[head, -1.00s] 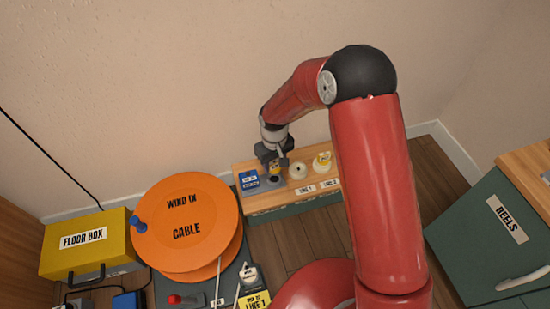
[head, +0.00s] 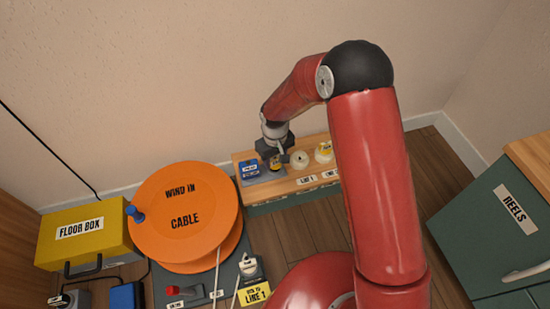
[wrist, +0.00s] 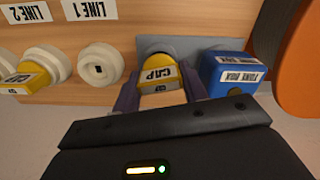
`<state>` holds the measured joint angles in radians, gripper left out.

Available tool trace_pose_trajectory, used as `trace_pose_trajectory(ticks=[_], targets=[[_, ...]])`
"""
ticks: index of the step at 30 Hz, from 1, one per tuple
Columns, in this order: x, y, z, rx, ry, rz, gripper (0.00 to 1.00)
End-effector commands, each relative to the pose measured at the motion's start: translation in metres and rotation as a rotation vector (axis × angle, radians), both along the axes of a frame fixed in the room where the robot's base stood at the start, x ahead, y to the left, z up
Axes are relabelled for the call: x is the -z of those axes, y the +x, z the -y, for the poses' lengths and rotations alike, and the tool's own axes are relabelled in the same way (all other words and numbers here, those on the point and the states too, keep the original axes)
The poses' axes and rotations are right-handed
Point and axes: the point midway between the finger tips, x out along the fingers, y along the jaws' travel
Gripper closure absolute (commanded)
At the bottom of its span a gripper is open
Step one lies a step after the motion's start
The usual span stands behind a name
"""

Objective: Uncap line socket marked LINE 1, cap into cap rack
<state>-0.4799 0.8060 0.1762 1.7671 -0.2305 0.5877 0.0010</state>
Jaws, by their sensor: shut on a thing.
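My gripper (wrist: 160,95) is shut on a yellow cap (wrist: 158,70) marked CAP, with one finger on each side. The cap is at the grey cap rack (wrist: 198,45), beside a blue box; whether it is fully seated there I cannot tell. In the head view my gripper (head: 274,158) is over the rack (head: 266,177) and hides most of the cap. The LINE 1 socket (wrist: 98,66) is a bare white ring with a dark hole, left of my gripper in the wrist view; it also shows in the head view (head: 299,160).
The LINE 2 socket (wrist: 48,62) holds another yellow cap (wrist: 28,78). The blue box (wrist: 232,74) stands close beside my gripper. An orange cable reel (head: 185,215) and yellow floor box (head: 85,238) are at left. A green REELS cabinet (head: 490,250) is at right.

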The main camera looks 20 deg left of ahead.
Motion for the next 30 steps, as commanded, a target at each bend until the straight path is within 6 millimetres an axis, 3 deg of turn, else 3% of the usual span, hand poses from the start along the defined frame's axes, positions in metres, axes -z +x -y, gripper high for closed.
trace_pose_trajectory(ticks=[24,25,30], targets=[[0.015,0.000,0.000,0.000,0.000,0.000,0.85],[0.015,0.000,0.000,0.000,0.000,0.000,0.55],[0.014,0.000,0.000,0.000,0.000,0.000,0.32]])
